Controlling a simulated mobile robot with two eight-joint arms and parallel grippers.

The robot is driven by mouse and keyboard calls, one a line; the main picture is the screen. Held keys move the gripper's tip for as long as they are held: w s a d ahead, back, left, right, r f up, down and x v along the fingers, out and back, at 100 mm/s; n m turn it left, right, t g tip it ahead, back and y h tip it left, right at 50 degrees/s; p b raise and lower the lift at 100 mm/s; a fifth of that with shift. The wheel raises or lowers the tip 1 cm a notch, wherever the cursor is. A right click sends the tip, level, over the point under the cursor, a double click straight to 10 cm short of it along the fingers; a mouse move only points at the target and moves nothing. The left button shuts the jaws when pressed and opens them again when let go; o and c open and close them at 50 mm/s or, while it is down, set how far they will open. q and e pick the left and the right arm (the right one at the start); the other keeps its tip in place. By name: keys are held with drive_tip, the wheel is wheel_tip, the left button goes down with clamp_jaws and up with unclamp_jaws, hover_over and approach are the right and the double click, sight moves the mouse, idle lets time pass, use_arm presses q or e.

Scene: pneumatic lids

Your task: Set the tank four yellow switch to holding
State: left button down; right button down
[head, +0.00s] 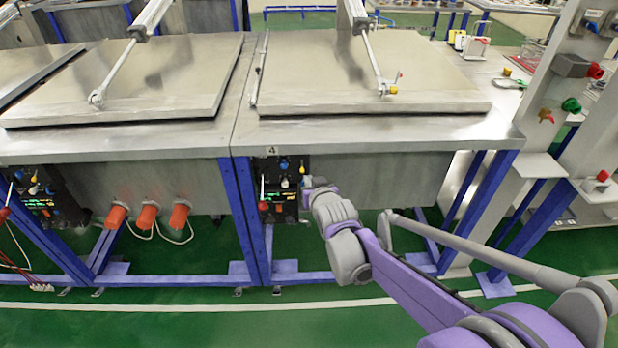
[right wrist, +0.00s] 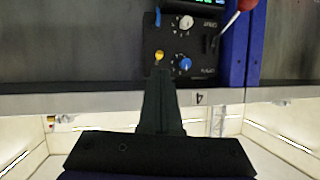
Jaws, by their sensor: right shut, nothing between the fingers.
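The tank four control panel (head: 279,190) is a dark box under the tank marked 4. The small yellow switch (head: 302,169) is at its upper right, and it shows in the right wrist view (right wrist: 159,56), where the panel appears upside down. My right gripper (head: 309,184) is at the panel's right edge. In the right wrist view its fingers (right wrist: 160,72) are shut and empty, with the tips right at the yellow switch. I cannot tell whether they touch it. The switch's exact setting is not readable. My left gripper is not in view.
A blue knob (right wrist: 184,63), a white knob (right wrist: 186,22) and a blue lever (right wrist: 157,17) are close by on the panel. A red-ended lever (right wrist: 246,5) is at its side. Tank four's steel lid (head: 365,85) is above. The green floor in front is clear.

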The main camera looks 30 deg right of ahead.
drive_tip(key=f+p+v, duration=0.1)
drive_tip(key=f+v, duration=0.1)
drive_tip(key=v, duration=0.6)
drive_tip(key=shift+s+a+r, duration=0.15)
drive_tip(key=shift+s+a, duration=0.1)
drive_tip(key=shift+s, duration=0.35)
drive_tip(key=s+a+r+n+g+y+p, duration=0.1)
drive_tip(key=s+a+n+g+y+p, duration=0.1)
drive_tip(key=s+a+p, duration=0.3)
drive_tip(key=s+a+r+n+g+y+p, duration=0.1)
drive_tip(key=s+a+g+p, duration=0.4)
drive_tip(key=s+a, duration=0.5)
drive_tip(key=shift+s+r+n+y+p, duration=0.35)
drive_tip(key=shift+s+n+y+p, duration=0.35)
drive_tip(key=shift+s+n, duration=0.3)
drive_tip(key=shift+s+a, duration=0.1)
drive_tip(key=shift+a, duration=0.05)
